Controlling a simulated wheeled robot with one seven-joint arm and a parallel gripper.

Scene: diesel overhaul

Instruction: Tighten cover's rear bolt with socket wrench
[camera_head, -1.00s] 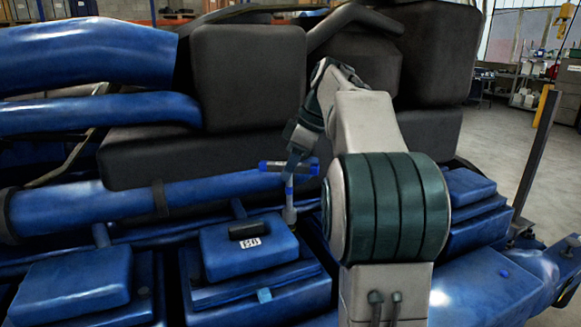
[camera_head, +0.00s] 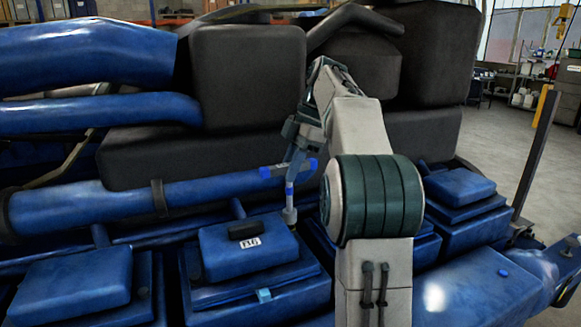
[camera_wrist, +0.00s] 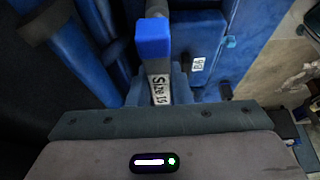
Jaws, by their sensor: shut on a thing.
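The socket wrench (camera_head: 290,190) stands nearly upright, with a grey shaft and a blue-ended cross handle. My gripper (camera_head: 294,162) is shut on its handle. The wrench's lower end is at the back right edge of the blue cover (camera_head: 222,262), which has a black grip and a white label on top. The rear bolt is hidden, so I cannot tell how the socket sits on it. In the wrist view, a blue handle end (camera_wrist: 152,38) and a "Size 15" label show above my gripper (camera_wrist: 160,105); the cover's label (camera_wrist: 198,64) lies beyond to the right.
A thick blue pipe (camera_head: 90,207) runs behind the covers, under large black engine blocks (camera_head: 248,75). Other blue covers stand on both sides, one at left (camera_head: 75,283) and one at right (camera_head: 460,187). Open floor (camera_head: 500,135) lies at far right.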

